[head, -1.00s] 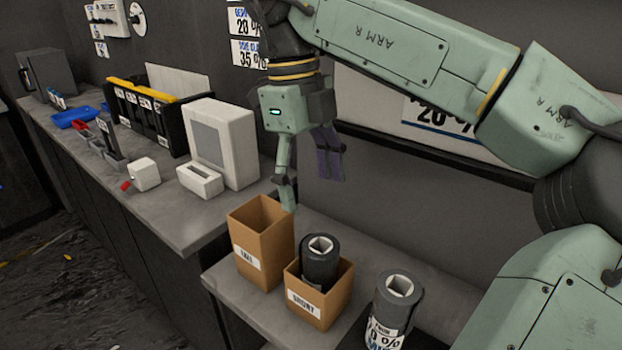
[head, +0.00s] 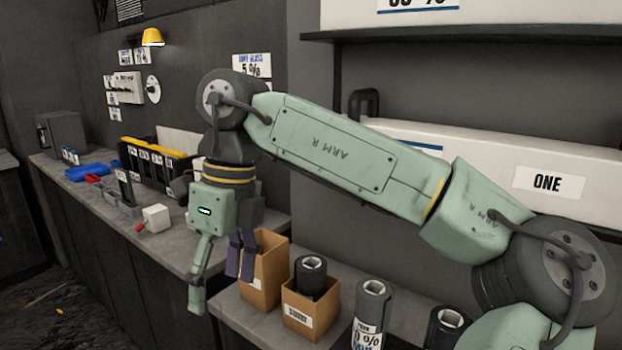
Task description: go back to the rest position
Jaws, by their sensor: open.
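My gripper (head: 220,272) hangs from the raised arm at the left centre of the head view, in front of the counter. Its fingers point down and stand apart, with nothing between them. The fingers partly cover the tall cardboard box (head: 265,275). I cannot tell from this view how far the gripper is from that box.
A short cardboard box (head: 312,318) holds a dark film roll (head: 310,277) upright. Another labelled roll (head: 371,313) stands to its right, and a further dark roll (head: 446,328) beyond.

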